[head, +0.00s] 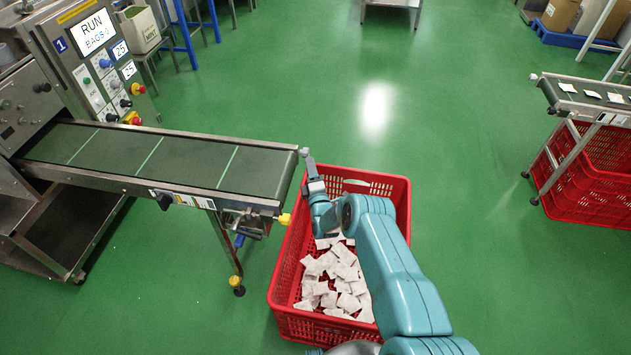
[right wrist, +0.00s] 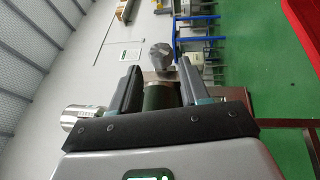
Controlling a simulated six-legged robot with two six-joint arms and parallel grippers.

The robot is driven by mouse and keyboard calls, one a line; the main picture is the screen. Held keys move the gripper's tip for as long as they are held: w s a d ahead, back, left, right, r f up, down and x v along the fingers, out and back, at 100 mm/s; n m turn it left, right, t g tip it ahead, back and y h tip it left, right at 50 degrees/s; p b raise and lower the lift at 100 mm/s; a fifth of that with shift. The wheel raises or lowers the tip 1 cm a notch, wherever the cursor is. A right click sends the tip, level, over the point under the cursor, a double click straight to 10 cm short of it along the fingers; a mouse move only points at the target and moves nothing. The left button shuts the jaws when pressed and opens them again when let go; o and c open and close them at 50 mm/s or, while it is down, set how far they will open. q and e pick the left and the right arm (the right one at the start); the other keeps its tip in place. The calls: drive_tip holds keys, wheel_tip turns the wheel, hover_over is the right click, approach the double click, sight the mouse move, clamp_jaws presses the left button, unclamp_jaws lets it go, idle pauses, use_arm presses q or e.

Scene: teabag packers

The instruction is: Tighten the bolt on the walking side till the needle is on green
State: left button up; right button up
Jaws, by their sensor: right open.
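My right gripper (head: 311,176) is at the end of the left conveyor (head: 175,160), above the near red crate. In the right wrist view my right gripper (right wrist: 158,68) is open, its two dark fingers apart. A grey faceted metal head, looking like the bolt (right wrist: 162,54), shows just beyond and between the fingertips; I cannot tell whether they touch it. A dark green roller or belt end lies between the fingers. In the head view a small grey part (head: 304,152) shows at the conveyor's end corner. No needle or green zone can be read. My left gripper is not in view.
The red crate (head: 400,190) holding several white teabags stands under my right arm. A control panel (head: 95,55) reading RUN stands at upper left. A yellow knob (head: 284,218) hangs below the belt end. Another conveyor (head: 585,92) stands at right. The green floor between is clear.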

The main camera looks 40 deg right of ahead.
drive_tip(key=v, duration=0.7)
drive_tip(key=shift+s+p, duration=0.3)
drive_tip(key=shift+p, duration=0.15)
drive_tip(key=shift+a+f, duration=0.1)
drive_tip(key=shift+a, duration=0.1)
